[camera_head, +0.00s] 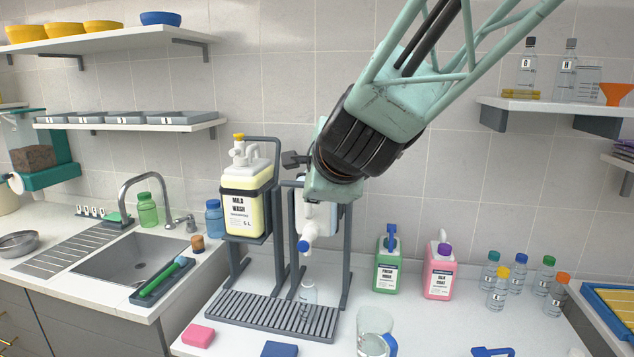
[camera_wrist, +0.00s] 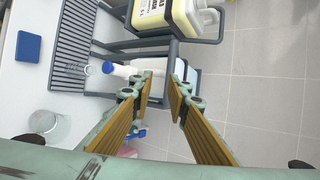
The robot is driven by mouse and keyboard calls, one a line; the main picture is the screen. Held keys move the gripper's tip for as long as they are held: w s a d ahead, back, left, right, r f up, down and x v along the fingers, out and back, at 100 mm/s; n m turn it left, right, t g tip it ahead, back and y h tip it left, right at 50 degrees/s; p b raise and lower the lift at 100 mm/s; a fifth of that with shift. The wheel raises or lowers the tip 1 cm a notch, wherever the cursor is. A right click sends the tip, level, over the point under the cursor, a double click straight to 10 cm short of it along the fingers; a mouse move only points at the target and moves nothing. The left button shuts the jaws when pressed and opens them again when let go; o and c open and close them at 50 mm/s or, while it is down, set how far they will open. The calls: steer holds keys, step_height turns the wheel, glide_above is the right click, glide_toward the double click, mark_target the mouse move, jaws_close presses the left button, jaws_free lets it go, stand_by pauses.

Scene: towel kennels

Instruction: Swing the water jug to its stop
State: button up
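The water jug (camera_head: 318,217) sits in the right bay of the dark grey stand, mostly hidden behind my gripper (camera_head: 330,185). Its white spout (camera_head: 310,231) has a blue tip and points down. A clear bottle (camera_head: 308,292) stands on the slatted tray under the spout. In the wrist view the spout (camera_wrist: 125,71) and part of the jug (camera_wrist: 189,76) show beyond my gripper (camera_wrist: 162,88). Its two tan-padded fingers are apart, with nothing clearly held between them. I cannot tell whether a finger touches the jug or its cradle.
The yellow Mild Wash jug (camera_head: 245,205) stands close by in the left bay. The slatted tray (camera_head: 258,313) lies in front. A clear pitcher with a blue handle (camera_head: 374,322), green (camera_head: 388,262) and pink (camera_head: 440,272) bottles, and several capped small bottles stand to the right.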

steer(key=shift+v, duration=2.15)
steer(key=shift+s, duration=0.1)
steer(key=s+d+f+n+g, duration=0.2)
steer(key=s+d+n, duration=0.3)
steer(key=s, duration=0.8)
steer(key=s+d+f+n+g+h, duration=0.1)
steer(key=s+d+f+n+g, duration=0.2)
steer(key=s, duration=1)
steer(key=s+d+f+n+g+h, duration=0.1)
steer(key=s+d+f+n+g, duration=0.1)
steer(key=s+d+f+n, duration=0.3)
steer(key=s+d+n, duration=0.4)
steer(key=s+n, duration=0.1)
steer(key=s, duration=0.4)
steer(key=shift+d+f+n+g, duration=0.2)
steer(key=shift+n+g, duration=0.2)
